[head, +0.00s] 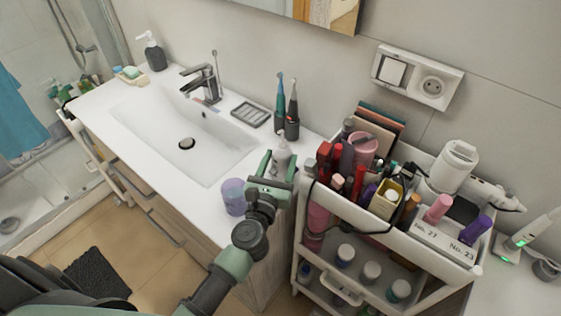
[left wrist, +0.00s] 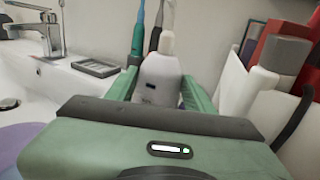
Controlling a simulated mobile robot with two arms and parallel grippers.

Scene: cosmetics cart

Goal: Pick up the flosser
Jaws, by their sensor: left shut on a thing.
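My left gripper (head: 272,165) is at the right end of the sink counter, beside the cart. Its fingers are shut on the sides of a pale grey-white, bottle-shaped item (head: 282,155) with a narrow cream top. In the left wrist view this item (left wrist: 160,78) stands upright between the green fingers; its lower part is hidden behind the gripper body. I cannot tell whether it is the flosser. Another slim white device (head: 530,235) with green lights stands at the far right, beyond the cart, and could also be a flosser. My right gripper does not show.
Two electric toothbrushes (head: 291,115) stand behind the held item. A purple cup (head: 233,197) is close to the left of my gripper. The cart (head: 400,240), crowded with cosmetics, is close on its right. The sink basin (head: 190,140) is open and empty.

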